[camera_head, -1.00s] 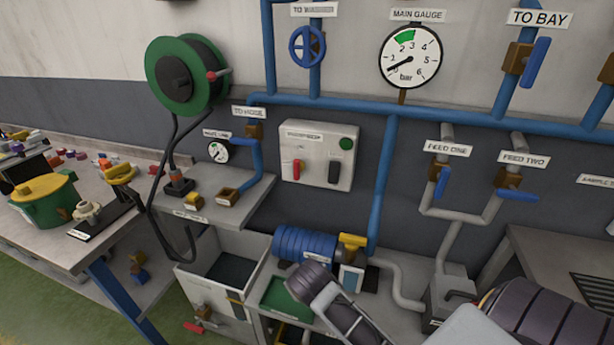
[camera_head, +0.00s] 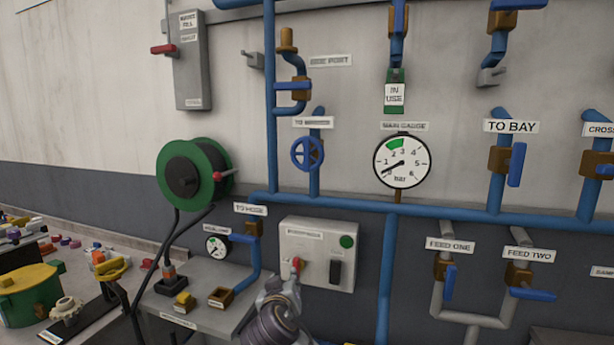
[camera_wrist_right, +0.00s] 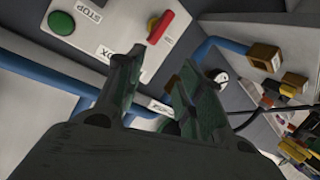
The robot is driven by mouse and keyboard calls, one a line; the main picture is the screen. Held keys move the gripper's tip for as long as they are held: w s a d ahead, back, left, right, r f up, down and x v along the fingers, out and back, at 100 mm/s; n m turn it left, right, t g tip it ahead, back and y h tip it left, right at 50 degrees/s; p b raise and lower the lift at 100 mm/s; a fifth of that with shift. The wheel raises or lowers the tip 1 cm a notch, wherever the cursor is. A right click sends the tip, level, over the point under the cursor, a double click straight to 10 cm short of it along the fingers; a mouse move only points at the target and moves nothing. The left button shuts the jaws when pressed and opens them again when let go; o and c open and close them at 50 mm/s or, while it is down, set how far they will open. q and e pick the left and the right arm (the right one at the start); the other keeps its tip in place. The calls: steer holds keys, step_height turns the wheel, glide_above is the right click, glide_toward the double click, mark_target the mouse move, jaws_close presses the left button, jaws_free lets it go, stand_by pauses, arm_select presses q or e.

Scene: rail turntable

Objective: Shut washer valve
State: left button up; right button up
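A small blue handwheel (camera_head: 307,153) sits on a vertical blue pipe. The label above it starts with "TO", its second word too blurred to read with certainty. My right gripper (camera_head: 280,287) is below the wheel, in front of the lower left of the grey switch box, apart from the wheel. In the right wrist view my right gripper (camera_wrist_right: 158,95) has its two fingers apart with nothing between them. The switch box (camera_wrist_right: 110,35) with its red handle (camera_wrist_right: 160,27) and green button (camera_wrist_right: 61,22) lies beyond the fingers. My left gripper is not in view.
The main gauge (camera_head: 402,161) has its needle low. A green hose reel (camera_head: 190,180) stands left of the wheel. A horizontal blue pipe (camera_head: 345,203) runs under it. Blue lever valves (camera_head: 517,165) are to the right. A shelf (camera_head: 205,318) with small blocks is at lower left.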

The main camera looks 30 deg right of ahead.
step_height(320, 180, up, 15)
steer(key=w+d+m+t+h, duration=0.2)
steer(key=m+h, duration=0.1)
steer(key=h, duration=0.1)
steer(key=m+h, duration=0.4)
steer(key=h, duration=0.1)
glide_toward(306, 151)
steer(key=v, duration=0.3)
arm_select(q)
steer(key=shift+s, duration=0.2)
arm_select(e)
steer(key=shift+d, duration=0.2)
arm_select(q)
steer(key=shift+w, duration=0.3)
arm_select(e)
steer(key=shift+w, duration=0.1)
